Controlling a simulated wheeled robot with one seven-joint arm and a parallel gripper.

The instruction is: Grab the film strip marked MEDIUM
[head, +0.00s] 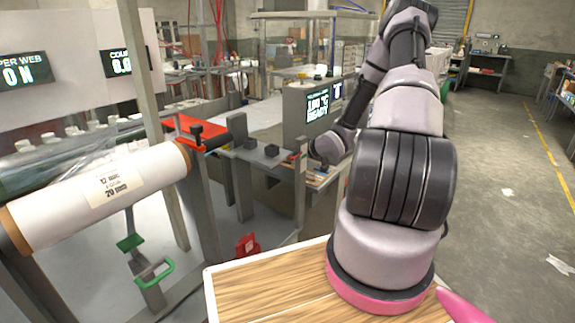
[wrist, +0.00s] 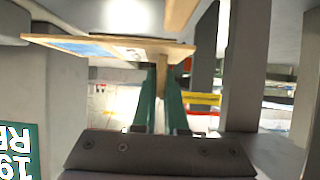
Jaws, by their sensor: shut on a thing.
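My gripper (wrist: 161,85) shows in the wrist view as two dark green fingers close together. They are shut on a thin tan piece (wrist: 160,75) beside the edge of a wooden board (wrist: 95,44). I cannot read any marking on this piece, so I cannot tell whether it is the film strip marked MEDIUM. A blue patch and a pale patch lie on the board. In the head view my arm reaches down by the machine, near the wooden board (head: 320,179); the fingers are too small to make out there. No MEDIUM label is readable.
A grey machine box with a lit screen (head: 318,104) stands close to my wrist. A large film roll (head: 100,195) is at the left. Grey posts (wrist: 245,65) stand right of the fingers in the wrist view. The floor at the right is mostly free.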

